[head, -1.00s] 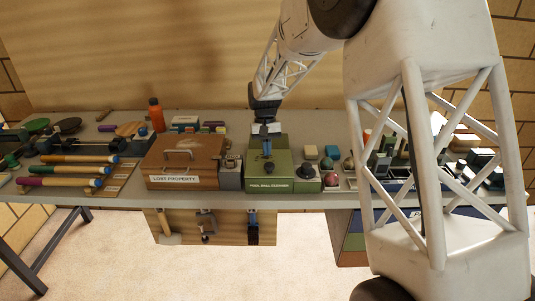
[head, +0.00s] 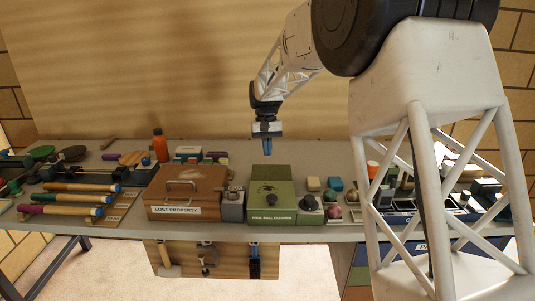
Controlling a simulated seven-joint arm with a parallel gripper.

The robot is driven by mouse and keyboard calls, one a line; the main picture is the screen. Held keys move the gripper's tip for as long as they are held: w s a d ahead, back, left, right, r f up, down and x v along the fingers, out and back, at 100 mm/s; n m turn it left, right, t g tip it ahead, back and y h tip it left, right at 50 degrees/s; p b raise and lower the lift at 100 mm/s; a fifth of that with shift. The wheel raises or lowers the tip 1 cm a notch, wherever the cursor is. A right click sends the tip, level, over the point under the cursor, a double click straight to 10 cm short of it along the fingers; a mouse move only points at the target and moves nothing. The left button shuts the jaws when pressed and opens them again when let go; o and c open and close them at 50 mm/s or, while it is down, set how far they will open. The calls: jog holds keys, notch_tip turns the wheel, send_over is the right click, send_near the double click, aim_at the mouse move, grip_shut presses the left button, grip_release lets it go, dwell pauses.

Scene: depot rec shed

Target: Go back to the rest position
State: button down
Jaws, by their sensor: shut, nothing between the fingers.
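My gripper (head: 267,149) hangs pointing down above the table (head: 120,237), behind and above the green pool ball cleaner (head: 270,202). Its blue-tipped fingers are shut and empty, with clear space between them and the box. The cleaner is a green box with a dark knob on its sloping top. No rest position is marked in view.
A brown lost property case (head: 190,190) and a small grey box (head: 232,206) stand left of the cleaner. An orange bottle (head: 160,146) stands behind the case. Several coloured balls and blocks lie to the right. Tools hang below the table's front edge.

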jog(key=s+d+r+t, duration=0.1)
jog(key=s+d+r, duration=0.25)
jog(key=s, duration=0.45)
jog(key=s+d+r+m+t, duration=0.1)
jog(key=s+d+r, duration=0.1)
jog(key=s+d, duration=0.4)
jog(key=s+d+r+t, duration=0.1)
jog(key=s+d+r, duration=0.2)
jog(key=s, duration=0.6)
jog(key=s+d+f+t, duration=0.1)
jog(key=s+d+f, duration=0.1)
jog(key=s, duration=1.1)
jog(key=s+d+f+m+t, duration=0.1)
jog(key=s+d, duration=0.4)
jog(key=s, duration=0.8)
jog(key=shift+f+t, duration=0.6)
jog(key=shift+f, duration=0.75)
